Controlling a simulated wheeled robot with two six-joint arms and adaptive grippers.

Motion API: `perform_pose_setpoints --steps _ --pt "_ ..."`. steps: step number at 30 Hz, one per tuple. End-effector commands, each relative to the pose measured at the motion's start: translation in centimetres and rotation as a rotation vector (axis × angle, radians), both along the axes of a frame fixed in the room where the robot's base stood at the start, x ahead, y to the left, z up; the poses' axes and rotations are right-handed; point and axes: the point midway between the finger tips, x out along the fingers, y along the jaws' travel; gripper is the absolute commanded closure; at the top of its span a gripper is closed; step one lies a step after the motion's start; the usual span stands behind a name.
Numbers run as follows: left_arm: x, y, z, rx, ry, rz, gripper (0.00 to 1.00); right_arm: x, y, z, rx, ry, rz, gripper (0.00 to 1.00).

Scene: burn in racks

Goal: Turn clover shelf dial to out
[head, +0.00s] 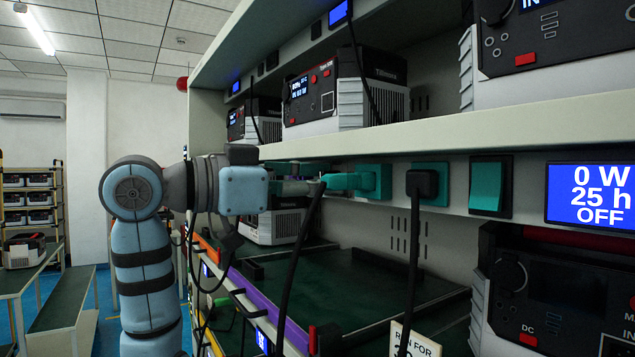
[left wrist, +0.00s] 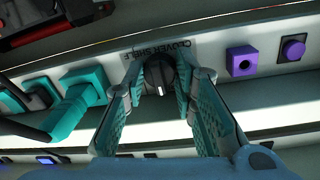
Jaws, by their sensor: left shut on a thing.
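The clover shelf dial (left wrist: 160,76) is a dark round knob on the shelf's rail, with a white mark pointing toward the bottom of the left wrist view. A label above it there reads CLOVER SHELF, partly covered. The OUT marking cannot be made out. My left gripper (left wrist: 169,80) has its teal fingers on both sides of the dial and is shut on it. In the head view my left gripper (head: 296,187) reaches the rail below the upper shelf, and the dial is hidden. My right gripper is not in view.
A teal plug (head: 345,182) sits close beside the gripper; it also shows in the left wrist view (left wrist: 78,105). A black plug (head: 422,184), a teal switch (head: 487,188) and a display reading OFF (head: 590,194) are farther right. A purple socket (left wrist: 242,61) is beside the dial. Black cables hang nearby.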

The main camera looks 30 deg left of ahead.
Motion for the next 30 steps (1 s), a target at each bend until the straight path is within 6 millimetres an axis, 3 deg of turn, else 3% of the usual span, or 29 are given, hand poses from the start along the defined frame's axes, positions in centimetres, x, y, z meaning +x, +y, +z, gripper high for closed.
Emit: perform_pose_setpoints --steps 14,30 --pt "-0.04 0.04 0.09 -0.085 0.046 0.001 1.0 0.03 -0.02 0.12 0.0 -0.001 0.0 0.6" --pt "-0.03 0.07 0.05 -0.482 0.279 0.002 1.0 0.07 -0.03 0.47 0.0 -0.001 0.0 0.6"
